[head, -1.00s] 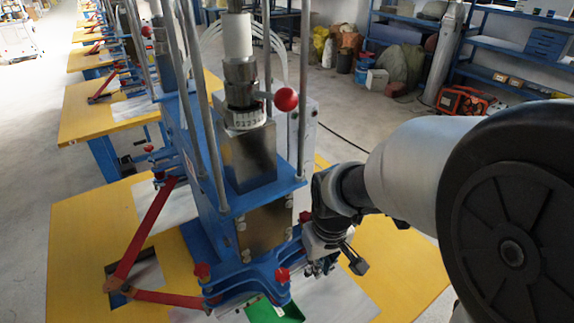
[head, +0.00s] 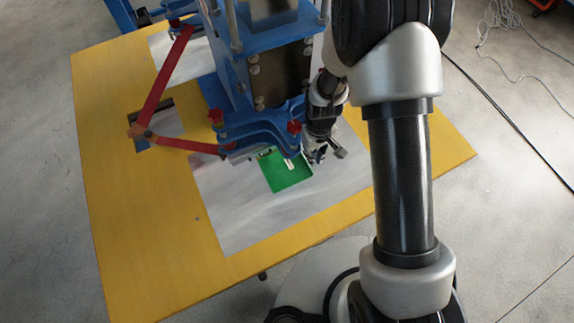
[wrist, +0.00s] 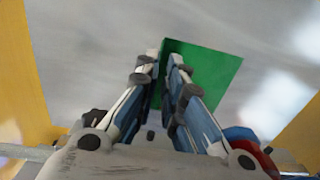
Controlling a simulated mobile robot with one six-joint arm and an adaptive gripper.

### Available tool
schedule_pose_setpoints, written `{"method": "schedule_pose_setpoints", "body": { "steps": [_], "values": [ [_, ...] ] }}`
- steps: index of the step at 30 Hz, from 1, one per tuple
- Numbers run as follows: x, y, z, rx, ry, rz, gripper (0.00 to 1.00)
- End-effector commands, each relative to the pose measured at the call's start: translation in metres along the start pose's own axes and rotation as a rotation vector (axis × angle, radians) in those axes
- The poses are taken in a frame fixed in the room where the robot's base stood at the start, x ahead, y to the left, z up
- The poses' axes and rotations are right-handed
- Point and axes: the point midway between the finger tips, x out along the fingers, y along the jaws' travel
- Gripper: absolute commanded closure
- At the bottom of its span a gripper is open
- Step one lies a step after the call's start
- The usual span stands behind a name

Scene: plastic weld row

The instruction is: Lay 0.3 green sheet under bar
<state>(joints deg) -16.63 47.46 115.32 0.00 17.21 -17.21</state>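The green sheet (head: 288,177) lies at the front foot of the blue press in the head view, over the grey metal plate. Its back edge is close to the blue bar (head: 255,133), and I cannot tell how far it reaches beneath. My gripper (head: 314,158) is at the sheet's right back edge. In the wrist view the sheet (wrist: 212,75) extends right from my gripper (wrist: 165,62). The fingers are close together at the sheet's edge, with green between them, and appear shut on it. A small pale patch shows on the sheet.
The grey metal plate (head: 235,215) lies on the yellow table (head: 130,255); its front part is clear. A red lever (head: 163,80) runs along the press's left side, near a dark opening in the table. Red knobs (head: 294,127) stand on the bar assembly.

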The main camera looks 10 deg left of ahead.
Motion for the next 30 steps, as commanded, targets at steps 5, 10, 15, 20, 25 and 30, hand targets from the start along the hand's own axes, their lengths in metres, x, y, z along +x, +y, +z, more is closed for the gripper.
{"method": "schedule_pose_setpoints", "body": {
  "steps": [5, 10, 15, 20, 25, 30],
  "values": [
    [0.027, 0.0, 0.001, 0.0, -0.002, 0.0, 0.91],
    [0.034, 0.0, 0.0, 0.0, 0.0, 0.0, 0.91],
    [0.053, -0.001, -0.001, 0.0, -0.001, 0.0, 0.91],
    [0.077, -0.002, -0.002, 0.0, -0.002, -0.001, 0.91],
    [0.084, -0.002, -0.003, 0.0, 0.001, 0.0, 0.91],
    [0.083, -0.002, -0.003, 0.001, 0.0, 0.0, 0.94]
  ]
}}
